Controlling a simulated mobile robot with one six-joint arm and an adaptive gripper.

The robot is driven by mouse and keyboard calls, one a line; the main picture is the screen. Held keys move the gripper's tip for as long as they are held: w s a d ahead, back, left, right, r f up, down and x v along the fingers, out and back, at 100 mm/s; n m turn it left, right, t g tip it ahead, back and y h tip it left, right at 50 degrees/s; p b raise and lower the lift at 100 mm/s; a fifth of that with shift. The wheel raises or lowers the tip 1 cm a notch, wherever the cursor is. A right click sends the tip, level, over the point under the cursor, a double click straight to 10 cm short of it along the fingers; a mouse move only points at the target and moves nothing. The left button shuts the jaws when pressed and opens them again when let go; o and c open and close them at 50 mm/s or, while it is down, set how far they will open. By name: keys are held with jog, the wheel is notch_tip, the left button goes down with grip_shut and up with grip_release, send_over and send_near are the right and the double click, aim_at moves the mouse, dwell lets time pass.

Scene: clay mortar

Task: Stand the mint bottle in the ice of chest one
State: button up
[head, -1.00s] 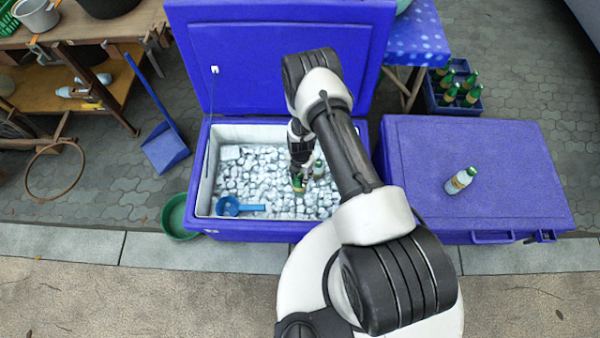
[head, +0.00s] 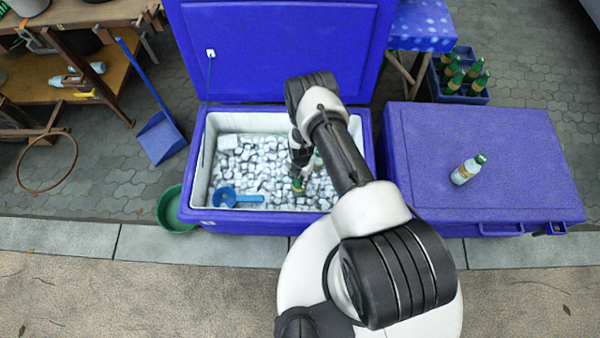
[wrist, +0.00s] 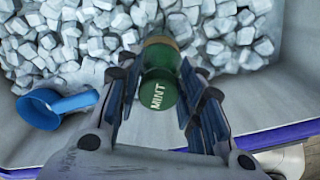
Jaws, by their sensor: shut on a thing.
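The mint bottle (wrist: 160,88) shows its green cap, lettered MINT, between the fingers in the wrist view. Its lower part points at the ice; I cannot tell how deep it sits. My gripper (wrist: 160,108) is shut on it near the cap. In the head view the mint bottle (head: 299,186) shows as a small green patch at my gripper (head: 299,176), inside the front part of the open chest (head: 199,170). The chest is filled with ice cubes (head: 262,170). A second green-topped bottle (head: 318,158) shows in the ice just beside, partly hidden by my arm.
A blue scoop (head: 236,198) lies on the ice at the front left; it also shows in the wrist view (wrist: 50,108). A closed blue chest (head: 425,150) stands at right with a bottle (head: 468,170) lying on its lid. A crate (head: 460,95) of bottles stands behind.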

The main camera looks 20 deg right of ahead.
notch_tip(320, 180, down, 5)
jog(key=shift+f, duration=0.3)
jog(key=shift+w+d+f, duration=0.1)
jog(key=shift+w, duration=0.05)
dwell(0.7)
jog(key=shift+f, duration=0.5)
jog(key=o, duration=1.1)
jog(key=shift+o, duration=0.3)
jog(key=o, duration=0.5)
jog(key=shift+c, duration=0.2)
